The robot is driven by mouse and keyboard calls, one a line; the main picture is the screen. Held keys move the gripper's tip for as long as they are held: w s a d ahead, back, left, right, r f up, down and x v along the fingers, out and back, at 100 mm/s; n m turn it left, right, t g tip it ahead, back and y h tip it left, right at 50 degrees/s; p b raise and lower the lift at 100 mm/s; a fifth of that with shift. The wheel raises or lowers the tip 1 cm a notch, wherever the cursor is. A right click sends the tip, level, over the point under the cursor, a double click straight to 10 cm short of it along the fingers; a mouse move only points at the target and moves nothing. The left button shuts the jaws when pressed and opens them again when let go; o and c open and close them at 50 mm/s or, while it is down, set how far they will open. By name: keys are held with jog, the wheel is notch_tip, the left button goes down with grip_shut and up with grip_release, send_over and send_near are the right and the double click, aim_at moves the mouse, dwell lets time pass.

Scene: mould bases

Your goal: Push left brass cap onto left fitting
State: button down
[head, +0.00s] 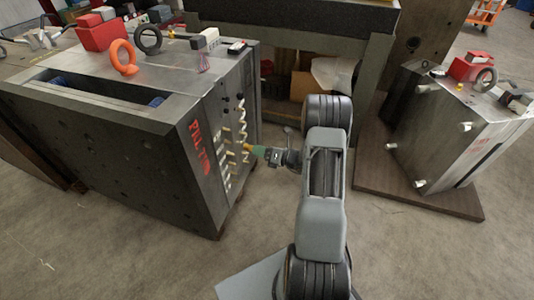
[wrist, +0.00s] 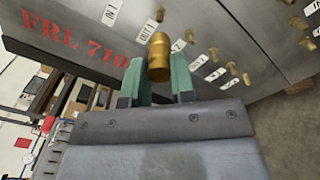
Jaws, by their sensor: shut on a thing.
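A brass cap (wrist: 158,58) stands between the two green fingers of my gripper (wrist: 158,78) in the wrist view. The fingers are shut on it. In the head view my gripper (head: 258,151) is at the right face of the dark mould base (head: 100,135), with a small yellow-gold spot at its tip. Brass fittings stick out of that face; one brass fitting (wrist: 148,31) is just beyond the cap in the wrist view. I cannot tell whether the cap touches a fitting, nor which fitting is the left one.
More brass fittings (wrist: 232,68) with white labels line the face to the right. A second mould base (head: 455,125) stands on a brown board (head: 440,195) at the right. A workbench (head: 290,22) is behind. The floor in front is clear.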

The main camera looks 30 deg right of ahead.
aim_at(250, 148)
jog(key=shift+x, duration=2)
jog(key=shift+p+x, duration=0.55)
jog(key=shift+x, duration=1.3)
dwell(0.7)
jog(key=c, duration=0.9)
grip_release()
jog(key=shift+o, duration=0.6)
jog(key=o, duration=0.3)
jog(key=shift+p+v, duration=0.75)
jog(key=shift+v, duration=2.75)
